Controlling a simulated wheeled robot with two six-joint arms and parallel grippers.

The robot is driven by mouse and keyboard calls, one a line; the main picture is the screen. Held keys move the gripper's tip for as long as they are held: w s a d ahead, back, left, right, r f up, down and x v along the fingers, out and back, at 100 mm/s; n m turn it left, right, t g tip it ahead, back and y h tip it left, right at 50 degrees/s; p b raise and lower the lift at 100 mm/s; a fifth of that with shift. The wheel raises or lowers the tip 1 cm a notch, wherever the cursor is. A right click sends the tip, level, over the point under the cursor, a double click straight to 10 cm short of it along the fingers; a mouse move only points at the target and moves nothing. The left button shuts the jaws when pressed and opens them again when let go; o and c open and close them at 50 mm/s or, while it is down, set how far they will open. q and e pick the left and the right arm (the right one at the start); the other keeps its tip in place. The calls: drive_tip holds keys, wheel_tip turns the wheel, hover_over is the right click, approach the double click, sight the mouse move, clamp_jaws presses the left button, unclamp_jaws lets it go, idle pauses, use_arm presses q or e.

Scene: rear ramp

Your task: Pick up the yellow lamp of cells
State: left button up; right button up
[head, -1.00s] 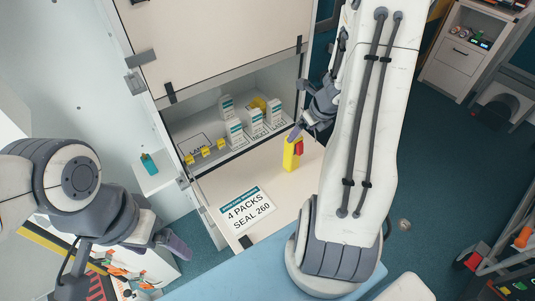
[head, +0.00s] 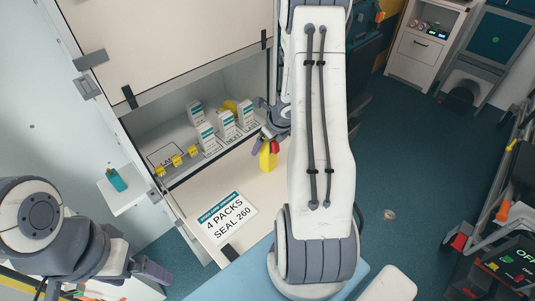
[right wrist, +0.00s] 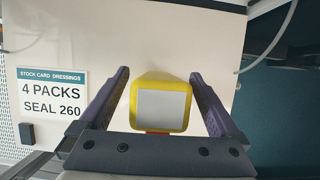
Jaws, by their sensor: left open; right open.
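The yellow lamp (head: 268,160), a boxy yellow body with a red part, stands on the pale fold-down surface in the head view. The right wrist view shows its yellow-rimmed pale end face (right wrist: 160,105) between my right gripper's fingers. My right gripper (head: 264,143) is open, also seen in the right wrist view (right wrist: 159,76), with a finger on each side of the lamp and visible gaps. My right arm partly blocks the head view here. My left gripper (head: 152,270) is open and empty at the lower left, away from the lamp.
A shelf behind holds several white packs (head: 207,138) and yellow clips (head: 177,160). A card (head: 228,216) reading "4 PACKS SEAL 260" lies on the surface. A teal bottle (head: 116,180) stands on a small ledge at left. Open floor (head: 405,180) lies right.

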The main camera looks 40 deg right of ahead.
clamp_jaws()
drive_tip(key=shift+r, duration=0.1)
